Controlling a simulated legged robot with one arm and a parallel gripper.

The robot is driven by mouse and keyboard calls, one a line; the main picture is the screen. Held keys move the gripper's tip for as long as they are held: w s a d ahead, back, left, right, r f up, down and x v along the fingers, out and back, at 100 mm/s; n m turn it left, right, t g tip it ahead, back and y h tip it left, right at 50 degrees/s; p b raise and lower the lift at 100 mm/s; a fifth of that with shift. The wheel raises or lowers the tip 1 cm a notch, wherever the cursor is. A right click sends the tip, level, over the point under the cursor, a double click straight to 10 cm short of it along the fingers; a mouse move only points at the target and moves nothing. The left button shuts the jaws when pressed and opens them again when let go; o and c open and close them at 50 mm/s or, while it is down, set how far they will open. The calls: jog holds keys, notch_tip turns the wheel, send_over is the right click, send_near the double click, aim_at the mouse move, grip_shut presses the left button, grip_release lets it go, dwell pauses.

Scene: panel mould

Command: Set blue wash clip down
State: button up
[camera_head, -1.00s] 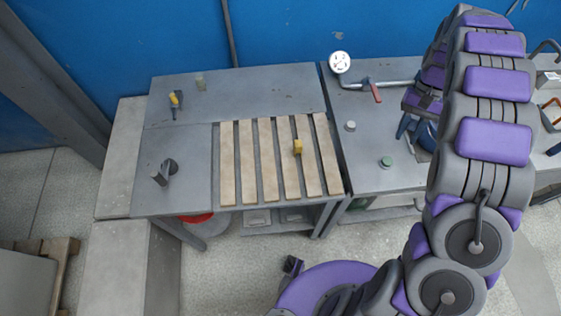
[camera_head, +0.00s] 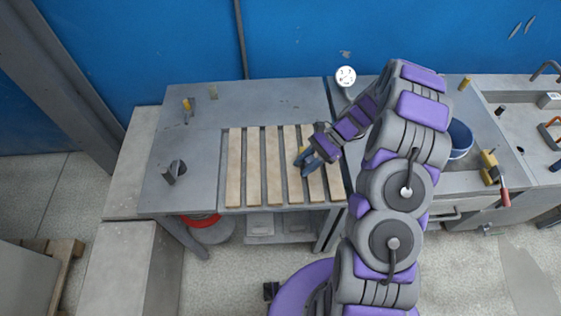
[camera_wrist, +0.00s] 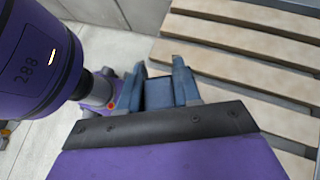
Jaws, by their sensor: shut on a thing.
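My gripper (camera_head: 304,168) is over the pale slats of the bench, pointing down and left, with its two blue-grey fingers a little apart. In the wrist view the fingers (camera_wrist: 157,80) flank a dark blue piece (camera_wrist: 158,93), which I take to be the blue wash clip. The gripper is shut on it. The clip's full shape is hidden by the fingers and the wrist. I cannot tell whether it touches the slats. A small yellow block (camera_head: 301,150) on the slats is partly hidden by the gripper.
The slatted panel (camera_head: 251,170) has bare slats left of my gripper. A grey bench top (camera_head: 270,100) lies behind it. A dark clamp (camera_head: 174,171) stands at left. A blue bucket (camera_head: 460,138) and a yellow valve with red handle (camera_head: 491,168) are on the right bench.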

jog(key=a+m+t+y, duration=0.1)
jog(key=a, duration=0.1)
jog(key=s+a+f+m+t+y, duration=0.1)
jog(key=a+m+t, duration=0.1)
jog(key=s+a+m+t+y, duration=0.1)
jog(key=m+t, duration=0.1)
jog(key=shift+a+f, duration=0.2)
jog(key=shift+a, duration=0.2)
jog(key=shift+w, duration=0.2)
jog(key=b, duration=0.3)
send_over(252, 162)
jog(key=s+d, duration=0.1)
jog(key=s, duration=0.1)
jog(key=shift+w+f, duration=0.25)
jog(key=shift+f, duration=0.6)
jog(key=shift+w+a+r, duration=0.1)
jog(key=shift+w, duration=0.45)
jog(key=f, duration=0.1)
jog(key=f+b, duration=0.1)
jog(key=f, duration=0.1)
jog(key=shift+w+a+f, duration=0.1)
jog(key=shift+a+f, duration=0.2)
jog(key=shift+f, duration=0.1)
jog(key=shift+r, duration=0.1)
jog(key=o, duration=1)
jog(key=shift+o, duration=0.2)
jog(key=shift+d, duration=0.1)
